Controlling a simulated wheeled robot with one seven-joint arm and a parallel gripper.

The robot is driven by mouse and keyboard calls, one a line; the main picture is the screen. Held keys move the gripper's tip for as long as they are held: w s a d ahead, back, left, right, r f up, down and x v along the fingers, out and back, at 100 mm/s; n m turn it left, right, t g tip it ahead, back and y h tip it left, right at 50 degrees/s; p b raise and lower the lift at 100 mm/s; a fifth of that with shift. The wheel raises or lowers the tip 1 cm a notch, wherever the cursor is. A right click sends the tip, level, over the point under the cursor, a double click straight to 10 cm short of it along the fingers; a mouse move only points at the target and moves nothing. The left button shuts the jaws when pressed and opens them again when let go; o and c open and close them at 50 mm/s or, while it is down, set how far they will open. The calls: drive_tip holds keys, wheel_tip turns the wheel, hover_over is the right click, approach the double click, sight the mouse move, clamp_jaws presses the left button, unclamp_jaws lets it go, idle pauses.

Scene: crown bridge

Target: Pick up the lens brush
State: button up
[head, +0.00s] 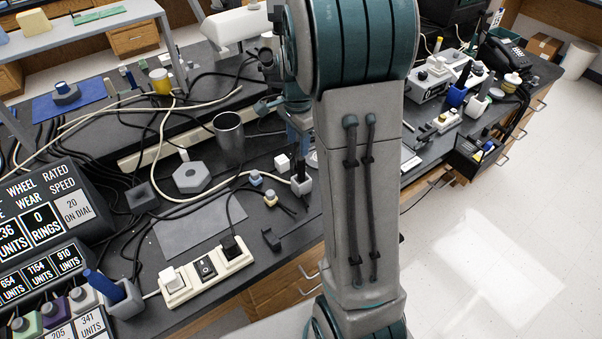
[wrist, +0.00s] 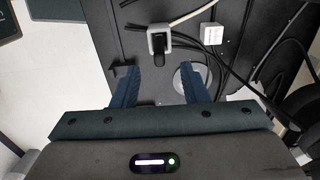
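A small grey holder (wrist: 154,30) with a dark upright piece (wrist: 159,46) in it shows in the wrist view, just beyond my fingertips. The dark piece may be the lens brush; I cannot tell for sure. In the head view the grey holder (head: 303,186) stands on the dark bench beside my arm, with a dark top showing. My gripper (wrist: 158,76) is open and empty, its two blue fingers apart. The holder lies roughly in line with the gap between them. In the head view my gripper is mostly hidden by my arm, above the holder.
A white cube (wrist: 211,33) stands right of the holder in the wrist view, with cables running past. A grey disc (wrist: 188,78) is partly covered by my right finger. A metal cup (head: 229,138), hexagonal block (head: 192,177) and power strip (head: 206,271) stand on the bench.

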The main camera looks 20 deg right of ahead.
sight(301, 166)
wheel_tip(301, 166, down, 5)
drive_tip(key=shift+r, duration=0.1)
drive_tip(key=shift+d+f+p, duration=0.2)
drive_tip(key=shift+d+f, duration=0.05)
drive_tip(key=shift+f, duration=1.15)
drive_tip(key=shift+d+f+p, duration=0.2)
drive_tip(key=shift+f, duration=1.15)
drive_tip(key=shift+c, duration=0.3)
clamp_jaws()
